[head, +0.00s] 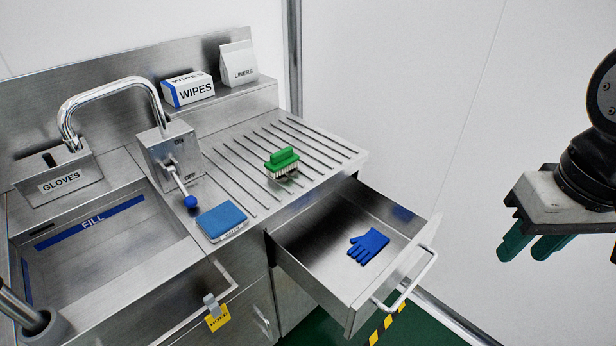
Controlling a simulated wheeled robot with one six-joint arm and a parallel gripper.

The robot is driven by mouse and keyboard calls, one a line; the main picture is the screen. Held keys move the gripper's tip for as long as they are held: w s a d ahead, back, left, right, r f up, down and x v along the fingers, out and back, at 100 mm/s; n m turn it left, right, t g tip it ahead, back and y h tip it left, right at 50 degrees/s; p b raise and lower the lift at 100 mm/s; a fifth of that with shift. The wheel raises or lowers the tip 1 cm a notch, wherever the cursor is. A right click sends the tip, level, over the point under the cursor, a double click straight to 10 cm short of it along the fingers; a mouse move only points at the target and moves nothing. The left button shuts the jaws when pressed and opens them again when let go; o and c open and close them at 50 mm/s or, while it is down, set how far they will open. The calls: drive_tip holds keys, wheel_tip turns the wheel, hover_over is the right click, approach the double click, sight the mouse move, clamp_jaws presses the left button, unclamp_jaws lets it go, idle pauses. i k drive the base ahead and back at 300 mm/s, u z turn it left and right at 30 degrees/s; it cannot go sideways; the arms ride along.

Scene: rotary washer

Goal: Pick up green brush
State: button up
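The green brush (282,160) sits on the ribbed steel drainboard (240,165) in the head view, left of the picture's middle. Its green grip faces up and its pale bristles face down. My gripper (532,246) is at the right edge, well apart from the brush, with green fingers pointing down. A gap shows between the fingers, and nothing is seen held there. The brush is not covered by anything.
An open drawer (350,301) with a blue glove (368,246) juts out below the drainboard. A blue sponge (221,220), a lever with a blue knob (190,202) and the faucet (110,84) stand left of the brush. A wipes box (190,90) and liners bag (238,64) are behind.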

sight(284, 160)
drive_tip(key=z, duration=0.05)
drive_tip(key=k, duration=1.15)
drive_tip(key=u, duration=0.85)
drive_tip(key=i, duration=1.55)
drive_tip(key=z, duration=0.5)
